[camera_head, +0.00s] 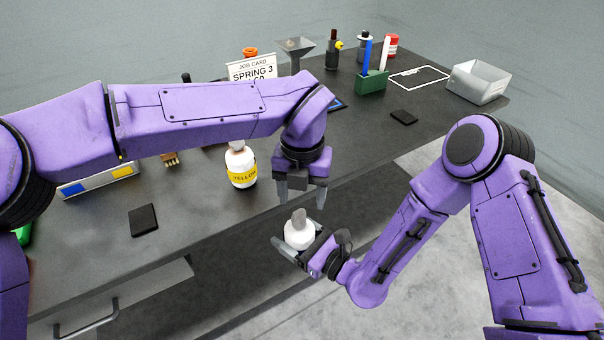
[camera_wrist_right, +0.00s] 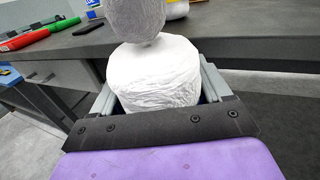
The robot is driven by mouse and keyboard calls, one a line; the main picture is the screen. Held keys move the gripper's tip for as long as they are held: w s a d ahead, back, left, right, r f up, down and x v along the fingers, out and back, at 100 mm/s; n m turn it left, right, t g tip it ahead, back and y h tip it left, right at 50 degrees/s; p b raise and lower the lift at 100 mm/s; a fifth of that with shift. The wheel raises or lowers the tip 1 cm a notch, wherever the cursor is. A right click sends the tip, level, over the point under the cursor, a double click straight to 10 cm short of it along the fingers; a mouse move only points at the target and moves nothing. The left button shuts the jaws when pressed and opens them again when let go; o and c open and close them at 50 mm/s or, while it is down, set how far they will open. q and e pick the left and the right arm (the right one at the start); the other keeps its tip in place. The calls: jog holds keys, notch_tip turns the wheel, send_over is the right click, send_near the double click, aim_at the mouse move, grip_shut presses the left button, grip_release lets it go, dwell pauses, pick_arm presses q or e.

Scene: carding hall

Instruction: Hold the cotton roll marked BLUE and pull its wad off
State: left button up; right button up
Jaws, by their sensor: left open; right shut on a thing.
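My right gripper (camera_head: 298,248) is shut around a white cotton roll (camera_head: 296,236), held upright in front of the table edge. A narrower greyish wad (camera_head: 299,216) stands on top of the roll. In the right wrist view the roll (camera_wrist_right: 155,75) sits between the fingers, with the wad (camera_wrist_right: 137,18) joined by a thin neck. No marking on this roll is readable. My left gripper (camera_head: 301,194) is open, pointing down just above the wad, with nothing in it. Another roll, banded YELLOW (camera_head: 242,177), stands on the table, its top partly by my left arm.
The dark table (camera_head: 200,220) carries a job card (camera_head: 252,70) partly covered by my left arm, a green holder (camera_head: 371,86), a metal bin (camera_head: 479,83) and dark flat pads (camera_head: 143,220). A drawer (camera_head: 110,297) is below the front edge.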

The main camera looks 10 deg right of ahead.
aim_at(302, 211)
pick_arm(q)
notch_tip(302, 211, down, 6)
jog(key=shift+r, duration=0.1)
grip_shut()
dwell(0.8)
jog(key=shift+r, duration=1.1)
